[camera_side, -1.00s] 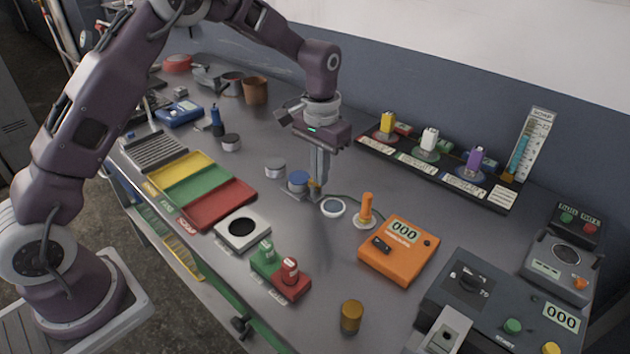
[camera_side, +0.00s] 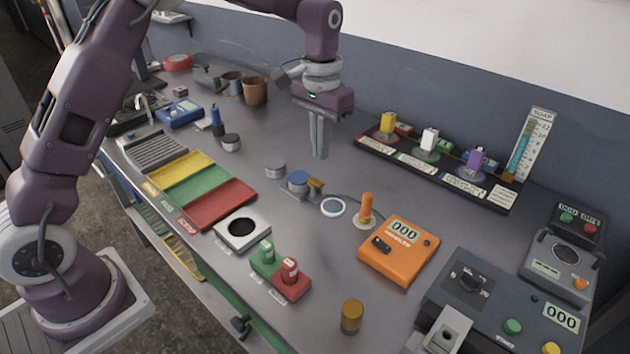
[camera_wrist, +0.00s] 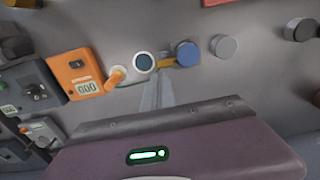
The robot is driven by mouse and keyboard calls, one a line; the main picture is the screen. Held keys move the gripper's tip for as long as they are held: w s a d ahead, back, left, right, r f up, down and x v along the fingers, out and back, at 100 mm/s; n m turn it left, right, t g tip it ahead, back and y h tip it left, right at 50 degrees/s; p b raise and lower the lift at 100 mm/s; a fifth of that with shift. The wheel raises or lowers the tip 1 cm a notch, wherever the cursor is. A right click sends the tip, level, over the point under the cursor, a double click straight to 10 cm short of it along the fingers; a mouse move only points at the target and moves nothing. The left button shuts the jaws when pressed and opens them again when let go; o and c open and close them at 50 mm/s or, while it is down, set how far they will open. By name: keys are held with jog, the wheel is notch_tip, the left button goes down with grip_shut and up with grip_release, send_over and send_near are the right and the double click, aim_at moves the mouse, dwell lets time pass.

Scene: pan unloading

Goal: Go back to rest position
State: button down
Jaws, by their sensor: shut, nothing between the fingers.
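My gripper (camera_side: 319,155) is shut and empty. It hangs pointing down above the table (camera_side: 330,268), behind the blue-topped round piece (camera_side: 298,182) in the side view. Its fingers (camera_wrist: 156,98) also show in the wrist view, close together with nothing between them. The blue-topped piece (camera_wrist: 187,54) has a small orange-brown part (camera_side: 316,186) beside it, and both stand apart from my fingers.
A white-rimmed disc (camera_side: 333,207), an orange stick on a round base (camera_side: 365,208) and an orange counter box (camera_side: 399,250) stand at the right. The black rack (camera_side: 399,153) lies along the back wall. Red, green and yellow trays (camera_side: 219,203) are at the left.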

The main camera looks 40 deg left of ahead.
jog(key=shift+r, duration=0.1)
jog(key=s+r+t, duration=0.3)
jog(key=s+r, duration=1)
jog(key=s, duration=0.1)
jog(key=s+f+t, duration=0.2)
jog(key=s+t, duration=0.1)
jog(key=s, duration=1.5)
jog(key=w+r+m+g, duration=0.1)
jog(key=w+r+m, duration=0.15)
jog(key=w, duration=0.25)
jog(key=w+a+r+m+g, duration=0.1)
jog(key=w+m, duration=0.2)
jog(key=w, duration=0.1)
jog(key=w+r+m+g, duration=0.1)
jog(key=w+m, duration=0.1)
jog(key=w, duration=0.3)
jog(key=w+f+m+g, duration=0.1)
jog(key=w+f+m, duration=0.3)
jog(key=w, duration=0.4)
jog(key=w+f+m+g, duration=0.2)
jog(key=w+f+m, duration=0.2)
jog(key=w, duration=0.5)
jog(key=shift+w+a+f+m+y, duration=0.15)
jog(key=shift+w+a+m+y, duration=0.2)
jog(key=shift+m, duration=0.9)
